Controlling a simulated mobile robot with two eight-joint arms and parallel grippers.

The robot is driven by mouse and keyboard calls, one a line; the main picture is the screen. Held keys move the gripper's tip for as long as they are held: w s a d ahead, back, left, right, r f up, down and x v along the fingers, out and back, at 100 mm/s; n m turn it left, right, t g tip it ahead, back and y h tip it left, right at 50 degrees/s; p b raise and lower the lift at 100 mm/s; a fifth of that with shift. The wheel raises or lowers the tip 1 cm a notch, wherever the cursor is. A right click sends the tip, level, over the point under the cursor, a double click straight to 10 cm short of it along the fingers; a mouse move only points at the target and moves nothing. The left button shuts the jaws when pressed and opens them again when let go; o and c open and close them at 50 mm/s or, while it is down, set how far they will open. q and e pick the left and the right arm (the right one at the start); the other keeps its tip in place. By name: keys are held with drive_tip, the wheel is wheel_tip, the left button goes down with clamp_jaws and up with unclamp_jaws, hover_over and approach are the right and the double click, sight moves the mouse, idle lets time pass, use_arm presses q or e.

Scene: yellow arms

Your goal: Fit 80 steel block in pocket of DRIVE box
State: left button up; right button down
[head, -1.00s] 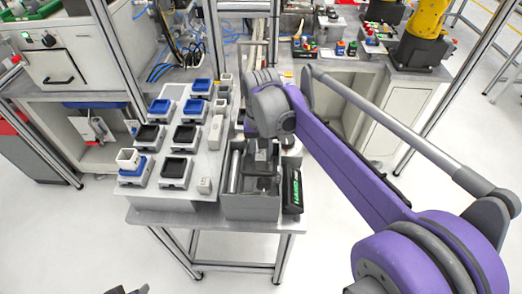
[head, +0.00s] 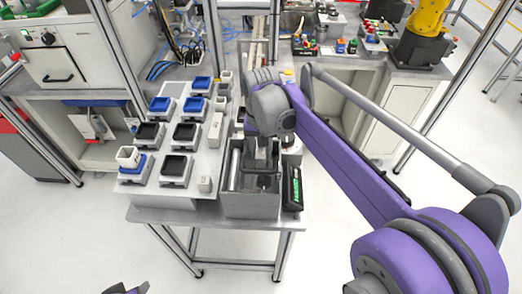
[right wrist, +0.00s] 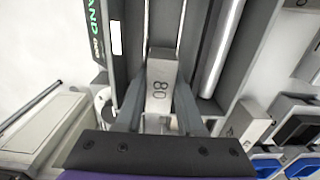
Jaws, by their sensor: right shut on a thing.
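A steel block marked 80 (right wrist: 158,88) sits between the two fingers of my right gripper (right wrist: 160,100), which is shut on it. In the head view my right gripper (head: 261,150) is over the back part of a grey open box (head: 250,206); the arm hides part of it. The box holds a long steel cylinder (head: 235,168), also clear in the right wrist view (right wrist: 222,50). The block appears above the box; its exact height and the pocket are unclear. No DRIVE label is readable. Dark tips, apparently my left gripper (head: 127,288), show at the bottom edge.
A black case with green lettering (head: 292,188) stands close against the box's right side. Left of the box, a grey board (head: 202,142) carries several holders with blue and black inserts. A small white block (head: 206,184) stands near the box. The table's front edge is close.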

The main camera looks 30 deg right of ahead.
use_arm(q)
drive_tip(key=shift+s+f, duration=0.1)
drive_tip(key=shift+f, duration=0.2)
use_arm(e)
drive_tip(key=shift+f, duration=0.45)
idle(0.3)
drive_tip(key=shift+c, duration=2.2)
unclamp_jaws()
use_arm(q)
drive_tip(key=shift+r, duration=0.1)
use_arm(e)
drive_tip(key=shift+r+p, duration=1.9)
drive_tip(key=shift+r, duration=1.65)
use_arm(q)
drive_tip(key=r, duration=0.1)
drive_tip(key=w+r, duration=0.1)
drive_tip(key=r, duration=0.1)
drive_tip(key=w+r, duration=0.1)
drive_tip(key=r, duration=0.1)
drive_tip(key=shift+r, duration=0.2)
drive_tip(key=shift+s, duration=0.1)
